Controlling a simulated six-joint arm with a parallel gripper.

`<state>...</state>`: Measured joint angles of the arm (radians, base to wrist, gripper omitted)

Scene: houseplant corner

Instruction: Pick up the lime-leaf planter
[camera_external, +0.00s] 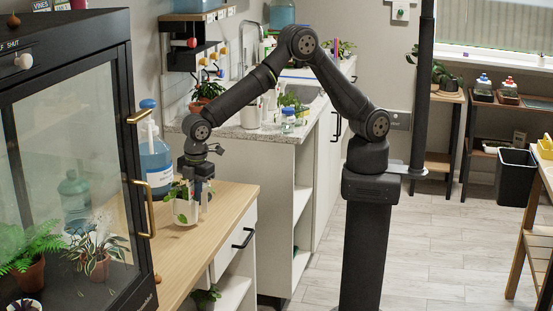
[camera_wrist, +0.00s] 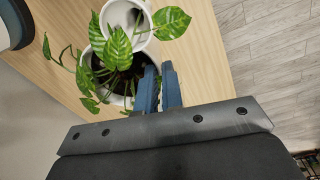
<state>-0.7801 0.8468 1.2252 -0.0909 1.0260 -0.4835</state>
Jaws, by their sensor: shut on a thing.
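The lime-leaf planter (camera_external: 181,211) is a small white pot with green and yellow-green leaves, at the counter's front edge in the external view. In the wrist view its white pot (camera_wrist: 88,68) holds dark soil, and broad variegated leaves cover part of it. My gripper (camera_external: 200,203) points down at the pot's right side. In the wrist view its two blue fingers (camera_wrist: 160,73) are close together at the pot's rim, shut on it. The exact grip point is partly hidden. I cannot tell whether the pot touches the counter.
A white round vessel (camera_wrist: 146,38) adjoins the pot in the wrist view. A large blue-capped bottle (camera_external: 155,160) stands behind my gripper. A glass cabinet (camera_external: 75,140) with plants is at left. The wooden counter (camera_external: 222,198) is bare to the right.

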